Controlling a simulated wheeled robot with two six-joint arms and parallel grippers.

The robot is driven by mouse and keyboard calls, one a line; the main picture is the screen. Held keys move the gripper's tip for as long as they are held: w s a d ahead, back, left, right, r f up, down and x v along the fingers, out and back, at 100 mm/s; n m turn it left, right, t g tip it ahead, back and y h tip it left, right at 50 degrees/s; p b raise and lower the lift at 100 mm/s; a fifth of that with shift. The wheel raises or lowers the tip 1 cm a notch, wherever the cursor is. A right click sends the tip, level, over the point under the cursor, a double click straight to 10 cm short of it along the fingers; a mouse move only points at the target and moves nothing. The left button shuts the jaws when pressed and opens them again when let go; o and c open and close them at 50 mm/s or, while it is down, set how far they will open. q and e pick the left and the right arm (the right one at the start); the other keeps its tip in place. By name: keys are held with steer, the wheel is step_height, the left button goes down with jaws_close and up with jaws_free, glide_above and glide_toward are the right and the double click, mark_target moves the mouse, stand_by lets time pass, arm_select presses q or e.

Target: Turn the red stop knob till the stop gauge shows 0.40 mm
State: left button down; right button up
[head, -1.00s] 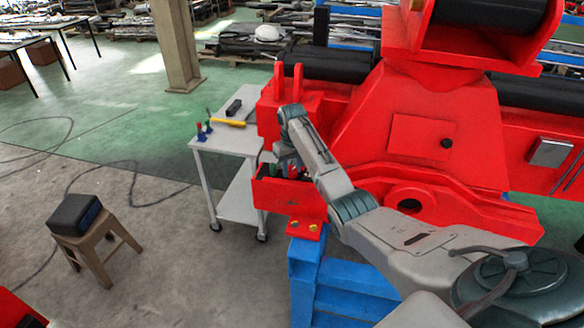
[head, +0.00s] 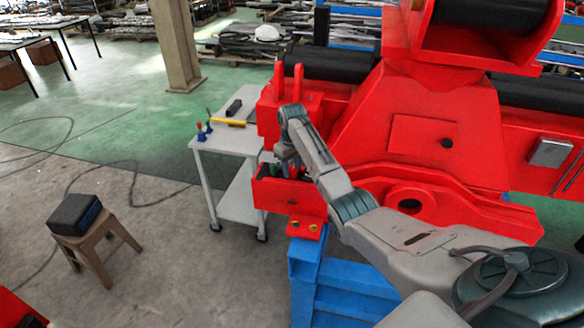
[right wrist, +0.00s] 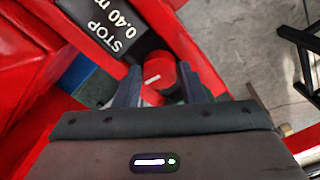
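The red stop knob (right wrist: 160,72) shows in the right wrist view with a short white mark on its face. My right gripper (right wrist: 160,82) has its two dark fingers apart, one on each side of the knob's outline, and looks open. The stop gauge (right wrist: 108,28) is a black plate at the top of that view; its white lettering reads STOP and 0.40, with the unit cut short. In the head view my right gripper (head: 288,160) is above the open red box at the machine's left end; the knob is hard to make out there. My left gripper is out of view.
The red crane part (head: 440,150) rests on a blue stand (head: 303,275). A white trolley (head: 228,142) with a yellow-handled tool and small items stands left of the box. A stool (head: 90,250) carries a dark case. The floor between stool and trolley is open apart from a cable.

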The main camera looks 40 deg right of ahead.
mark_target(292, 169)
steer(key=shift+o, duration=0.2)
steer(key=shift+r, duration=0.3)
step_height(292, 169, up, 6)
steer(key=b, duration=0.3)
steer(key=shift+r, duration=0.2)
step_height(292, 169, up, 4)
steer(key=shift+f+p, duration=0.1)
steer(key=shift+p, duration=0.6)
steer(key=shift+f, duration=0.1)
